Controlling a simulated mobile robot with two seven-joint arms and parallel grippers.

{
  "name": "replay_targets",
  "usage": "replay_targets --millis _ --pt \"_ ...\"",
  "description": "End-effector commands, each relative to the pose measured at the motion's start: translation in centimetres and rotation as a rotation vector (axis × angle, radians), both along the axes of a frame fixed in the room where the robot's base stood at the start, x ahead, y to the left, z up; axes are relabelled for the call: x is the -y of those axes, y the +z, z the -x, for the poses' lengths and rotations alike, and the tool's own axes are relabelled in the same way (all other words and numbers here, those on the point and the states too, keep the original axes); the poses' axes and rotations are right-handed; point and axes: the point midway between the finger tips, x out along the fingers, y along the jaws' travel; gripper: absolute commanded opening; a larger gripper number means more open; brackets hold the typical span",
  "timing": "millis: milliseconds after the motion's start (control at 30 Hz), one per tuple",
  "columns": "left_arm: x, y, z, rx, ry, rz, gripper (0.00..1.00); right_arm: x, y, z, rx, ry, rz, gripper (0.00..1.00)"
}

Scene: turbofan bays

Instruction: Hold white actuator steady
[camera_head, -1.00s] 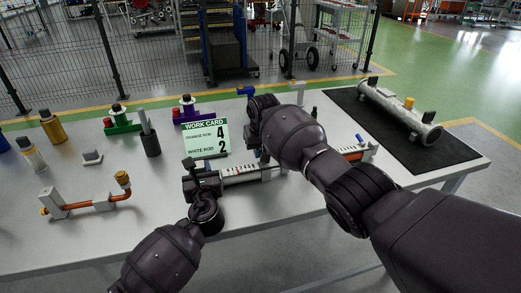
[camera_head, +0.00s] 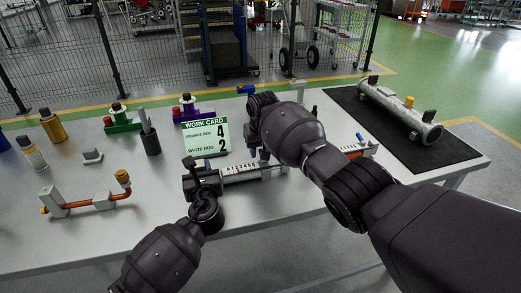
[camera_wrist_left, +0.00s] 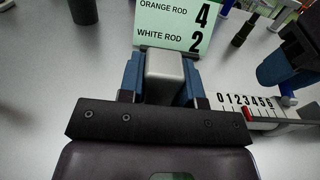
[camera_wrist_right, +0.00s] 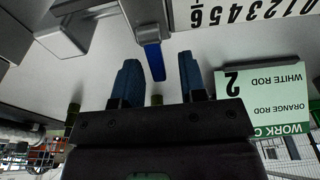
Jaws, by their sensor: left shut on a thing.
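The white actuator (camera_head: 247,171) lies near the table's front edge, with a number scale on its face. In the left wrist view its scale (camera_wrist_left: 250,104) has a red marker. My left gripper (camera_head: 196,170) is at the actuator's left end, its blue fingers shut on a pale grey block (camera_wrist_left: 165,70). My right gripper (camera_wrist_right: 160,82) is open, with a blue tab (camera_wrist_right: 155,60) in line with the gap between its fingers, close to the tips. In the head view my right arm hides much of that area. An orange-marked unit (camera_head: 355,152) shows partly behind the arm.
The work card (camera_head: 206,138) stands behind the actuator, reading orange rod 4, white rod 2. A grey cylinder (camera_head: 400,110) lies on a black mat (camera_head: 440,152) at right. A copper pipe piece (camera_head: 105,203) is at left. Coloured fittings stand along the back left.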

Motion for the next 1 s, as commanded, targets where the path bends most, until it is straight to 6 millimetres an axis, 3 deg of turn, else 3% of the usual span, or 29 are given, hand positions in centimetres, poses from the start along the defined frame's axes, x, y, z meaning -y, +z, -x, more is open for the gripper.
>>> replay_targets --millis 267,700,1000 --pt "0.1 0.0 0.0 -0.001 -0.001 0.0 0.0 0.1 2.7 0.4 0.003 0.0 -0.001 0.38" --pt "0.1 0.0 0.0 -0.001 -0.001 0.0 0.0 0.4 10.3 1.6 0.001 0.0 0.0 0.38" --pt "0.1 0.0 0.0 -0.001 -0.002 0.0 0.0 0.5 11.7 1.9 -0.002 -0.001 0.0 0.38"
